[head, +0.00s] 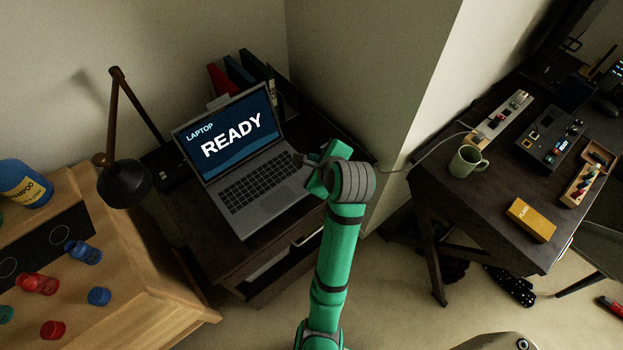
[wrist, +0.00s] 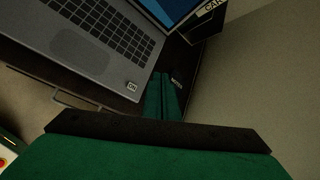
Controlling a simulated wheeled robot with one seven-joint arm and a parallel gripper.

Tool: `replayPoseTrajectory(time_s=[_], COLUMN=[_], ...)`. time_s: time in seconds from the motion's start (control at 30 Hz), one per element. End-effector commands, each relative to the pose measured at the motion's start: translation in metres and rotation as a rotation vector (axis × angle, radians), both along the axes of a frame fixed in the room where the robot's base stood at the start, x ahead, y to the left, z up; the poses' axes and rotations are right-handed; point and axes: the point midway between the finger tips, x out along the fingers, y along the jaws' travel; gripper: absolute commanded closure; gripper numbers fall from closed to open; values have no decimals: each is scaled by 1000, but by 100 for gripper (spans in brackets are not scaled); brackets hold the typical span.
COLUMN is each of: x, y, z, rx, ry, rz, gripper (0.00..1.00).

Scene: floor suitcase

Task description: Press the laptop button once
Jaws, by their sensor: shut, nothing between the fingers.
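An open grey laptop (head: 262,185) stands on a dark cabinet, and its screen reads "LAPTOP READY". In the wrist view its keyboard deck (wrist: 75,48) fills the upper left. A small pale square button (wrist: 132,86) with a dark mark sits near the deck's corner. In the head view my gripper hides that part of the laptop. My gripper (wrist: 166,72) is shut and empty, its fingers just right of the button in the wrist view, past the laptop's edge. In the head view my gripper (head: 302,161) is at the laptop's right side. I cannot tell its height or any contact.
A black desk lamp (head: 124,183) stands left of the laptop. Binders (head: 240,74) stand behind the screen. The dark cabinet (wrist: 178,62) has a bare strip right of the laptop, with a small label. A desk with a green mug (head: 468,161) and a yellow box (head: 530,220) is at right.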

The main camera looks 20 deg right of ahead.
Motion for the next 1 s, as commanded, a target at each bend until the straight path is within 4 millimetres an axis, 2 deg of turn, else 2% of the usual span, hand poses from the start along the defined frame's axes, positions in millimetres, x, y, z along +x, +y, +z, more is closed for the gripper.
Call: replayPoseTrajectory(time_s=[0.23, 0.5, 0.7, 1.0], x=[-1, 0, 0, 0], y=[1, 1, 1, 1], z=[-33, -62, -72, -74], rx=[1, 1, 0, 0], ry=[4, 1, -1, -1], rz=[2, 2, 3, 2], gripper=[100, 100, 100, 100])
